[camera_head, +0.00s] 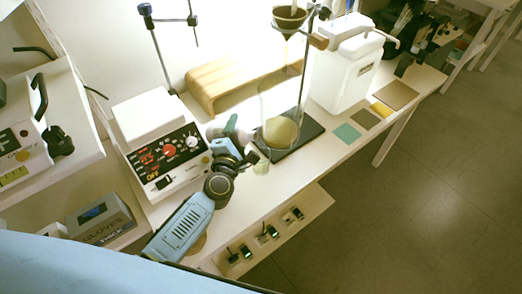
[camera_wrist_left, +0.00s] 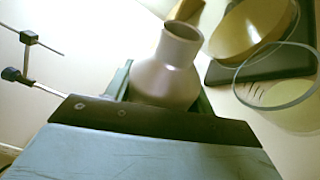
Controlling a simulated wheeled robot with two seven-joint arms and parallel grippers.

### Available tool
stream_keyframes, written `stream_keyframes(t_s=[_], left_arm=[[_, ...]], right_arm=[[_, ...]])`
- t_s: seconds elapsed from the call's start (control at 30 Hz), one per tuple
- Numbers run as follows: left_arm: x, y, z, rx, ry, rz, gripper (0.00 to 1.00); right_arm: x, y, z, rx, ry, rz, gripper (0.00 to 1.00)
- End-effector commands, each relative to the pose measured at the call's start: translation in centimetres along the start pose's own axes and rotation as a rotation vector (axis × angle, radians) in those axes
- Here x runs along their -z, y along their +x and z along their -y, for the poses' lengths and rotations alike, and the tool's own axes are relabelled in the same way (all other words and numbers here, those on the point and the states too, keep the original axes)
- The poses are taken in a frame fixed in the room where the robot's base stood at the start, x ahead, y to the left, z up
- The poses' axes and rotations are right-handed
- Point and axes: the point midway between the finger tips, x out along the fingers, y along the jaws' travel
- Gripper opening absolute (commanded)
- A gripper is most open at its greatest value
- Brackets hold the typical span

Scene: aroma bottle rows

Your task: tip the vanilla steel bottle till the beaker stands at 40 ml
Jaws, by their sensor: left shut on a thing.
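The steel bottle (camera_wrist_left: 166,72) is grey with a narrow open neck. My left gripper (camera_head: 238,140) is shut around its body. In the head view the bottle (camera_head: 232,125) is small and partly covered by the gripper. In the left wrist view its mouth leans slightly right; no stream shows at it. A small clear beaker (camera_head: 262,166) stands on the bench just right of the gripper. In the left wrist view the beaker (camera_wrist_left: 290,103) shows a round rim and dark graduation marks; its liquid level cannot be read. My right gripper is not in view.
A large glass vessel with yellow liquid (camera_head: 281,131) sits on a dark stand base (camera_head: 306,133) behind the beaker, under a funnel (camera_head: 289,18). Coloured squares (camera_head: 347,133) lie near the front edge.

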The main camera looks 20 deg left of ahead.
Motion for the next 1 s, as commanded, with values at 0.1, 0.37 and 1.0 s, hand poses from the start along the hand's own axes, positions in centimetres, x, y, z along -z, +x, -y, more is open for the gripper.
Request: stream_keyframes(t_s=[0.1, 0.37, 1.0], left_arm=[[-0.1, 0.0, -0.4, 0.009, -0.046, -0.002, 0.23], [0.0, 0.0, -0.2, 0.010, -0.053, -0.002, 0.23], [-1.2, -0.2, -0.8, 0.110, -0.544, -0.036, 0.23]], right_arm=[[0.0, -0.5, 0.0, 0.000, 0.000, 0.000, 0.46], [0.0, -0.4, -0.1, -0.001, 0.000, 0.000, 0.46], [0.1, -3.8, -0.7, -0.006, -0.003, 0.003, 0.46]])
